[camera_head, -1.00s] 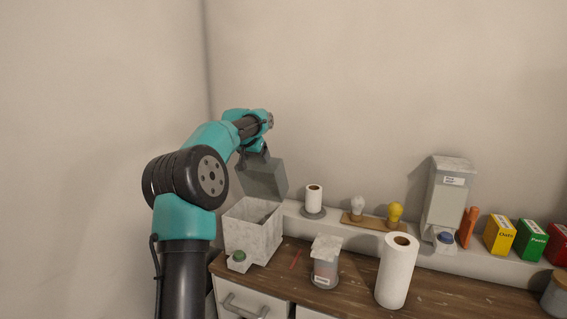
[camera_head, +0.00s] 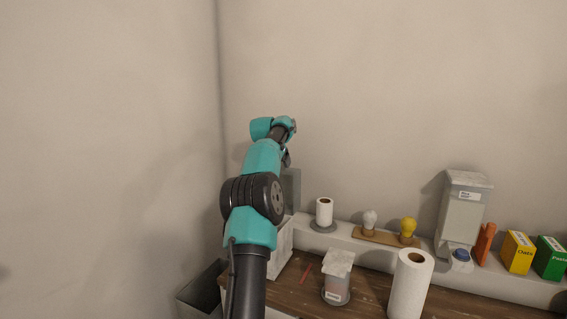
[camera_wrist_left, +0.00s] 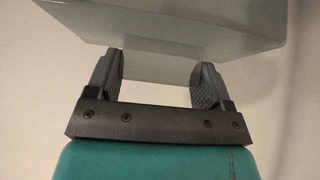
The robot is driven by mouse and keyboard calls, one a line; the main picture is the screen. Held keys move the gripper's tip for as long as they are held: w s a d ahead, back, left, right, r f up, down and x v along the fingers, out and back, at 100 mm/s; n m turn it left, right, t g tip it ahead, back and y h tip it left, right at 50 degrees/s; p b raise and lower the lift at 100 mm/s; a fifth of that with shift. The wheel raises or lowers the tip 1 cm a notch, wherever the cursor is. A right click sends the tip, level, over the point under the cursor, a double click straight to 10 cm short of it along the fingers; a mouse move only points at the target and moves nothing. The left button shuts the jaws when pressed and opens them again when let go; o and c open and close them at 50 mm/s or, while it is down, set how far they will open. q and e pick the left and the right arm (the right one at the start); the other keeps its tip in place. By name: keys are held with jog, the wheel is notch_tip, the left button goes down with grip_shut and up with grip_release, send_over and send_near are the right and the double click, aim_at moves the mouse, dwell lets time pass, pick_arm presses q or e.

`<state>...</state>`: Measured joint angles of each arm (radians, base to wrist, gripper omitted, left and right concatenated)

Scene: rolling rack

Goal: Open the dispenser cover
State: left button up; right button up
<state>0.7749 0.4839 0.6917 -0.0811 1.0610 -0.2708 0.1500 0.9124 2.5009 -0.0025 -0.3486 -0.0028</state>
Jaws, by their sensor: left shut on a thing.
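A grey, slightly see-through cover (camera_head: 292,188) stands raised at the back of a pale marbled box (camera_head: 284,246), at the left end of the counter. My left arm hides most of both. In the left wrist view the cover (camera_wrist_left: 190,32) fills the top of the picture. My left gripper (camera_wrist_left: 158,72) is shut on a narrower part of it, between the two fingers. In the head view my left gripper is mostly hidden behind its arm. My right gripper is not in view.
On the wooden counter are a paper-towel roll (camera_head: 410,285) and a grey jar (camera_head: 337,283). The back ledge holds a small roll (camera_head: 324,212), two bulbs on a board (camera_head: 375,236), a tall labelled grey unit (camera_head: 463,215) and food boxes (camera_head: 517,253). A dark bin (camera_head: 200,296) is at lower left.

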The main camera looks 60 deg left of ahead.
pick_arm(q)
jog(key=shift+r, duration=0.1)
jog(key=o, duration=1.3)
jog(key=v, duration=1.7)
jog(key=shift+s, duration=0.2)
